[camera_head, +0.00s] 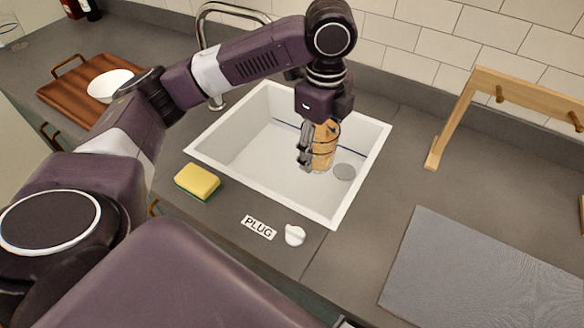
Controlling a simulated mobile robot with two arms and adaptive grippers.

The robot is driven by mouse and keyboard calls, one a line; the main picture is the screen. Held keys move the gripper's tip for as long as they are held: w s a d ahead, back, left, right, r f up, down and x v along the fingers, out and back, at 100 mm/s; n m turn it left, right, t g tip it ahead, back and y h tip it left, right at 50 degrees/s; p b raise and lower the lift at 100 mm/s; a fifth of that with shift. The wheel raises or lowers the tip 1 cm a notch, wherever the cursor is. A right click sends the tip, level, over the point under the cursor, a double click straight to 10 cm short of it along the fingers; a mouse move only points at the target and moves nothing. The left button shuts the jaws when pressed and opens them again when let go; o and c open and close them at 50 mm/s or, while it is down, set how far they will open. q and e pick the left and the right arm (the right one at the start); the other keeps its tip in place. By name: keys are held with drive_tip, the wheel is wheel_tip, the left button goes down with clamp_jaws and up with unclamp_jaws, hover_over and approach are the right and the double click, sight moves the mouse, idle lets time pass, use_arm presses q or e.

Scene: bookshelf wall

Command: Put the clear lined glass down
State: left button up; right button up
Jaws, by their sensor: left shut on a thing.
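My left gripper (318,148) reaches down over the white sink (250,155) and is shut on a lined glass (323,152). The glass looks orange-tan, with thin dark lines around it, and it stands about upright. The gripper's fingers hide part of it. It is inside the sink's outline, left of the round drain (344,171). I cannot tell whether its base touches the sink floor. My right gripper is not in view.
A yellow sponge (198,181), a PLUG label (259,227) and a white plug (294,235) lie along the sink's front. A wooden tray (62,92) with a white bowl (108,86) is at left. A grey mat (480,275) and wooden rack (455,120) are at right.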

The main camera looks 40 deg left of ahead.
use_arm(q)
drive_tip(key=m, duration=0.1)
drive_tip(key=w+f+m+b, duration=0.1)
drive_tip(key=m, duration=0.1)
drive_tip(key=w+a+m, duration=0.1)
drive_tip(key=shift+f+m+b, duration=0.35)
drive_tip(key=shift+m, duration=0.05)
drive_tip(key=shift+w+a+f+m+b, duration=0.25)
drive_tip(key=shift+a+m+b, duration=0.05)
drive_tip(key=shift+m, duration=0.7)
drive_tip(key=shift+f, duration=0.15)
hover_over(311, 205)
wheel_tip(311, 205, down, 15)
drive_tip(key=shift+d+r, duration=0.1)
drive_tip(key=shift+r, duration=0.05)
drive_tip(key=shift+f, duration=2.5)
drive_tip(key=shift+f, duration=0.1)
drive_tip(key=o, duration=1.5)
